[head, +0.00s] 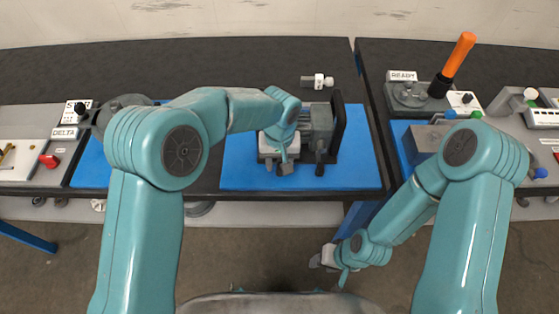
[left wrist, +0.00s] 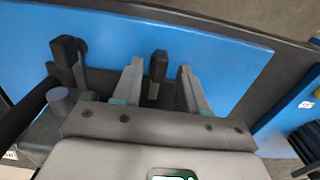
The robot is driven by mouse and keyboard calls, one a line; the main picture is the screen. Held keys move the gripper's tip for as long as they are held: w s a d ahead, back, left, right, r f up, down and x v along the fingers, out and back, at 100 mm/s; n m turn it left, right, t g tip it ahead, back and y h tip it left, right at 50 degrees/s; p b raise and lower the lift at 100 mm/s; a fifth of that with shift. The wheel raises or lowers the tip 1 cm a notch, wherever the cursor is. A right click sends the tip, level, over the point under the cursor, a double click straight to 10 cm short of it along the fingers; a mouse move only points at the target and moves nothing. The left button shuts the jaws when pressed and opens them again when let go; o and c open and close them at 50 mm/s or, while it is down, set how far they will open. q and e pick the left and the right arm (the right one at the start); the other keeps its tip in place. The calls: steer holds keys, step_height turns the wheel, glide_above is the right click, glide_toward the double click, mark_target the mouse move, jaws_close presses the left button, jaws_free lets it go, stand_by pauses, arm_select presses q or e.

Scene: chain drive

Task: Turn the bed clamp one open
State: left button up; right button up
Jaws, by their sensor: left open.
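A grey bed fixture (head: 318,122) with a dark upright plate stands on the blue mat (head: 362,172). Its dark clamp handle (head: 320,166) points toward me. My left gripper (head: 283,167) is over the fixture's left front. In the left wrist view its two fingers (left wrist: 160,72) are open, one on each side of a dark upright handle (left wrist: 156,66), with a gap showing on both sides. A second dark handle (left wrist: 65,52) stands to the left of the fingers. Which handle is clamp one, I cannot tell. My right gripper (head: 328,262) hangs low before the table edge, its opening unclear.
A small grey and white part (head: 318,81) lies behind the fixture. To the right stands a READY station with an orange-handled lever (head: 460,55). The blue mat's right side is clear.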

arm_select(q)
steer(key=shift+f, duration=0.4)
steer(key=shift+d+f, duration=0.1)
steer(key=shift+s, duration=0.1)
steer(key=shift+c, duration=0.3)
jaws_close()
